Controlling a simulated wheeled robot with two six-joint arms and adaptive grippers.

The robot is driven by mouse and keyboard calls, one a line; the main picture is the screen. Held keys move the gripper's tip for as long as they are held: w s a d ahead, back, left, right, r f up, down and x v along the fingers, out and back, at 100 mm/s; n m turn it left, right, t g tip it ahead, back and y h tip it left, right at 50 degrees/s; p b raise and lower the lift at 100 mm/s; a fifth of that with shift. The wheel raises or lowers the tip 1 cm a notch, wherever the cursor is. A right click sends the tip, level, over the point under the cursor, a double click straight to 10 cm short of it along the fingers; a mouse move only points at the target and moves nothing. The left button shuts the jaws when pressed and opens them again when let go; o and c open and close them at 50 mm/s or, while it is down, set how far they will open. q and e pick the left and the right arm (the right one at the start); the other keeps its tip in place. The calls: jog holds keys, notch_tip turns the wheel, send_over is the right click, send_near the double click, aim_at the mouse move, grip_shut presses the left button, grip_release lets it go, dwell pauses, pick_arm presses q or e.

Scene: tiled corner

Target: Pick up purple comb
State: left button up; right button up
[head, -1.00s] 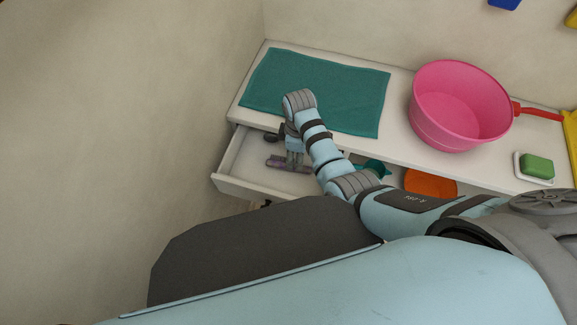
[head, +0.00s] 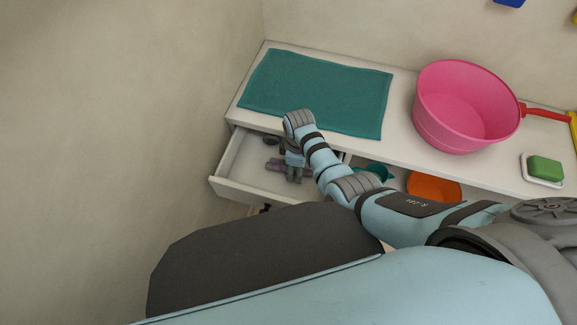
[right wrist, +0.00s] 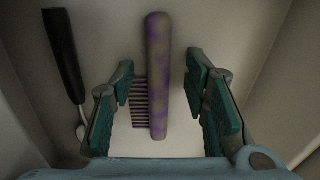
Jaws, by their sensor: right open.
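The purple comb (head: 272,165), mottled purple and grey-brown, lies in the open white drawer (head: 228,187). In the right wrist view the comb (right wrist: 158,75) runs up and down the picture, with its dark teeth to the left. My right gripper (right wrist: 160,88) is open, with one teal-padded finger on each side of the comb and visible gaps between. In the head view my right gripper (head: 294,174) is over the drawer and hides part of the comb. My left gripper is not in view.
A black-handled item (right wrist: 63,55) lies left of the comb in the drawer. The drawer walls are close around. Above are a teal towel (head: 320,90), a pink basin (head: 460,100) and green soap (head: 545,168). An orange bowl (head: 434,187) sits below the top.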

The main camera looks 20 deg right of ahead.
jog(key=shift+c, duration=0.2)
grip_shut()
dwell(0.3)
notch_tip(320, 180, up, 20)
jog(key=p, duration=0.7)
jog(key=shift+r, duration=0.2)
